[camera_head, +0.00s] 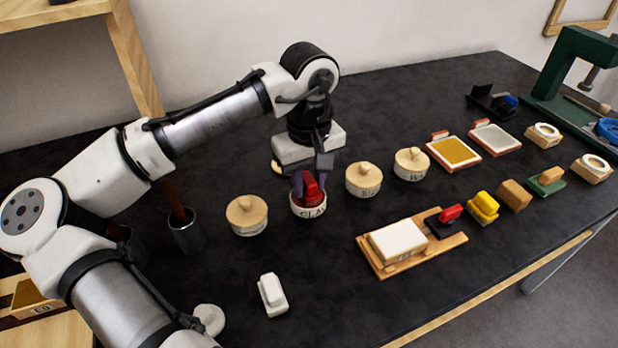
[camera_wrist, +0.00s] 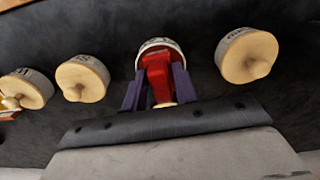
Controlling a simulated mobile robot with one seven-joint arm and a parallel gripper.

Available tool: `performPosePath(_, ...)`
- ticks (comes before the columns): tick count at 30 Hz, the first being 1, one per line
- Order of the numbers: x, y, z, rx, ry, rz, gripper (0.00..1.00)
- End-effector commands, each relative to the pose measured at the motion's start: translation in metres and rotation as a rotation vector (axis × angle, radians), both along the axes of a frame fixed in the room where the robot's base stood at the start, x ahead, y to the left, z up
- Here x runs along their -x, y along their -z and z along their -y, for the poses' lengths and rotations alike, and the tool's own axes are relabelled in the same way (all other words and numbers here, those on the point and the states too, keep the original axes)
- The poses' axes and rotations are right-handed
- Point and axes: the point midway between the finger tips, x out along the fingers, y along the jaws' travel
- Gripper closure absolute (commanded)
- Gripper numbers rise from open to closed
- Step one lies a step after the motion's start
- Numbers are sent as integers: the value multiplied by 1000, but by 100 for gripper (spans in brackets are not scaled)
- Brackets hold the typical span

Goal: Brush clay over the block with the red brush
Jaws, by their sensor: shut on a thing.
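My gripper (camera_head: 311,185) is shut on the red brush (camera_head: 313,192), which it holds upright in the mouth of the clay pot (camera_head: 308,211). In the wrist view the red brush (camera_wrist: 158,80) sits between my purple fingers (camera_wrist: 157,92), with the pot's white rim (camera_wrist: 160,43) behind it. The brush's lower end is hidden in the pot. The white block (camera_head: 398,240) lies on a wooden board (camera_head: 440,244) to the right and nearer. A small red-handled piece (camera_head: 450,213) stands on a black holder at the board's right end.
Lidded pots stand left (camera_head: 247,214) and right (camera_head: 363,179) of the clay pot, with another lidded pot (camera_head: 411,163) farther right. A white piece (camera_head: 272,294) lies in front. A dark cup (camera_head: 186,232) stands at left. Yellow (camera_head: 483,207) and tan blocks are at right. Bare table lies before the pots.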

Motion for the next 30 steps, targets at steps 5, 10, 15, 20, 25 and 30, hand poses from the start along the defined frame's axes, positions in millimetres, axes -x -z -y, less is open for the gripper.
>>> performPosePath(5, 1, 2, 0, -1, 1, -3, 90)
performPosePath(10, 1, 2, 0, -1, 1, -4, 90)
performPosePath(15, 1, 2, 0, -1, 1, -4, 90)
performPosePath(20, 1, -3, 0, -1, 1, -4, 90)
performPosePath(25, 1, -18, 0, 0, 1, -4, 90)
performPosePath(30, 0, -32, 0, 1, 1, -2, 90)
